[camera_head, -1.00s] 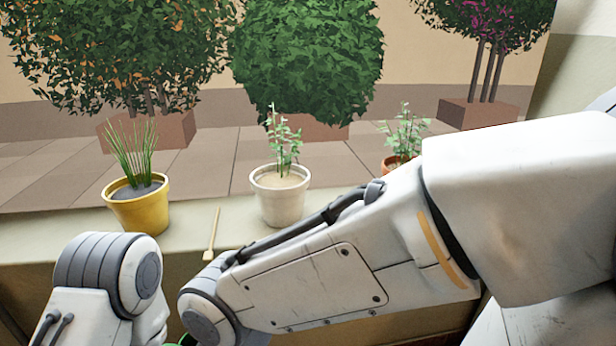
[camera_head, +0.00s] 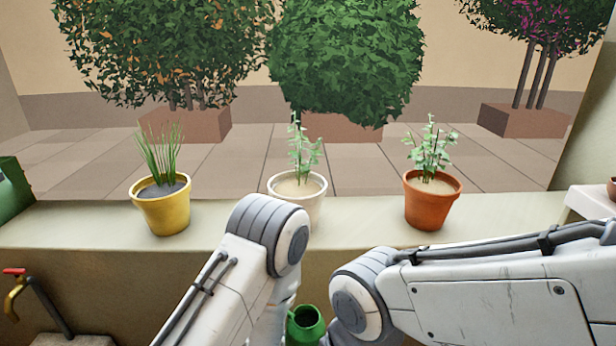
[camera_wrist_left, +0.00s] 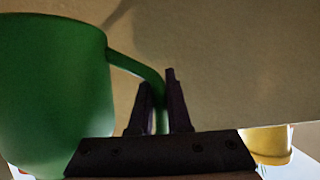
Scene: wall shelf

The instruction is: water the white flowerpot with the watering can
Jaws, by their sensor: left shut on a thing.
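The white flowerpot (camera_head: 298,192) with a leafy plant stands in the middle of the ledge, its lower part hidden by my left arm. The green watering can (camera_head: 306,325) shows by its open top low in the head view, below the ledge and between my arms. In the left wrist view the can (camera_wrist_left: 55,95) fills the left side. My left gripper (camera_wrist_left: 160,82) is shut on its curved handle. That gripper is hidden in the head view. My right arm comes in from the right, and its gripper is not in view.
On the ledge (camera_head: 85,225), a yellow pot (camera_head: 163,212) stands left of the white pot and an orange pot (camera_head: 430,205) stands right. A tap (camera_head: 14,288) is at lower left. A green object (camera_head: 14,190) shows at the left edge.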

